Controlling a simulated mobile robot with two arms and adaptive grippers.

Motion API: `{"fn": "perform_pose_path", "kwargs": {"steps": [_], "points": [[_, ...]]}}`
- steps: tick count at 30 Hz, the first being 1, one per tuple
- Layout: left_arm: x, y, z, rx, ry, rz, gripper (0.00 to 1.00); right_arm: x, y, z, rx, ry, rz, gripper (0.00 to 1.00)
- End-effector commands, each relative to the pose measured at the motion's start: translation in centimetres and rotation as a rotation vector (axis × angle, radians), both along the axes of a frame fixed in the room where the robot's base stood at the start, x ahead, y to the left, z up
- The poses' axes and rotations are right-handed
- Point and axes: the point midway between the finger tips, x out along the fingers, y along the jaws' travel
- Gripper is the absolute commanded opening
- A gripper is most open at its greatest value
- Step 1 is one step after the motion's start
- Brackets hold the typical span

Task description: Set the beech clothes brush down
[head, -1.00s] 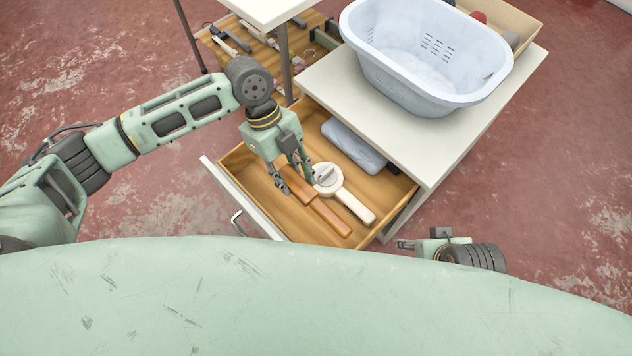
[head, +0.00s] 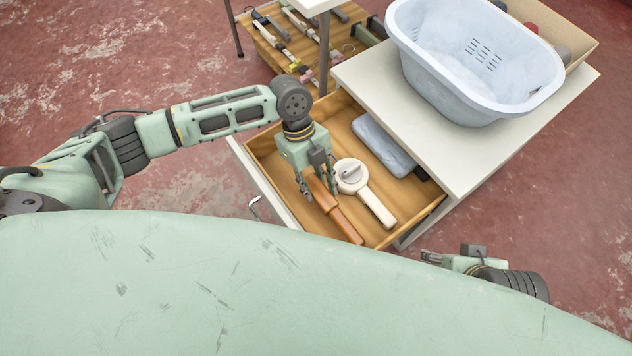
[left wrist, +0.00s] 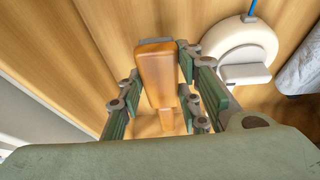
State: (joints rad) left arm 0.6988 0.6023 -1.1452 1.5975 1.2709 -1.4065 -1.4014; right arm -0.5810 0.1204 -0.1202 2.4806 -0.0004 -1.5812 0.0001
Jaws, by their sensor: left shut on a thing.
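The beech clothes brush (head: 342,219) is an orange-brown wooden brush with a long handle, in the open drawer (head: 284,208). My left gripper (head: 319,190) reaches down into the drawer and is shut on the brush near its head end. In the left wrist view the brush (left wrist: 157,75) lies between the two fingers of the gripper (left wrist: 163,95). I cannot tell whether the brush touches the drawer floor. My right gripper (head: 432,257) shows only partly at the lower right, beyond the edge of my body; its fingers are too small to judge.
A cream round-headed tool (head: 374,206) lies right beside the brush. A grey-blue folded item (head: 384,145) lies at the drawer's back right. A pale blue laundry basket (head: 470,70) stands on the white top (head: 440,150).

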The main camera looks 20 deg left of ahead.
Motion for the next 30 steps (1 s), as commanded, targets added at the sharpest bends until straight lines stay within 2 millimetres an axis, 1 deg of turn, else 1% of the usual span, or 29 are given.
{"fn": "perform_pose_path", "kwargs": {"steps": [8, 11, 12, 18, 26, 29, 30], "points": [[-0.01, -0.02, -0.93, -0.001, 0.001, 0.000, 0.00, 0.00, 0.01, -0.35, 0.000, 0.000, 0.000, 0.54], [0.00, -0.02, -0.93, -0.001, -0.001, 0.000, 0.00, 0.01, 0.01, -0.31, 0.000, 0.000, 0.000, 0.54], [0.00, -0.01, -0.95, 0.000, 0.000, 0.000, 0.34, 0.01, 0.01, -0.31, 0.000, -0.001, 0.000, 0.54], [0.00, -0.01, -0.93, 0.000, 0.000, 0.000, 0.51, 0.03, 0.01, -0.32, 0.000, -0.001, 0.000, 0.54], [0.00, -0.01, -0.90, 0.000, 0.000, 0.000, 0.51, 0.02, 0.00, -0.31, 0.000, -0.001, 0.000, 0.54], [0.03, 0.01, -0.47, -0.001, -0.001, 0.000, 0.51, 0.03, 0.01, -0.13, 0.000, -0.001, 0.000, 0.54], [0.05, 0.00, -0.07, 0.000, -0.002, -0.001, 0.51, 0.03, 0.01, 0.03, 0.000, -0.001, 0.000, 0.54]]}}
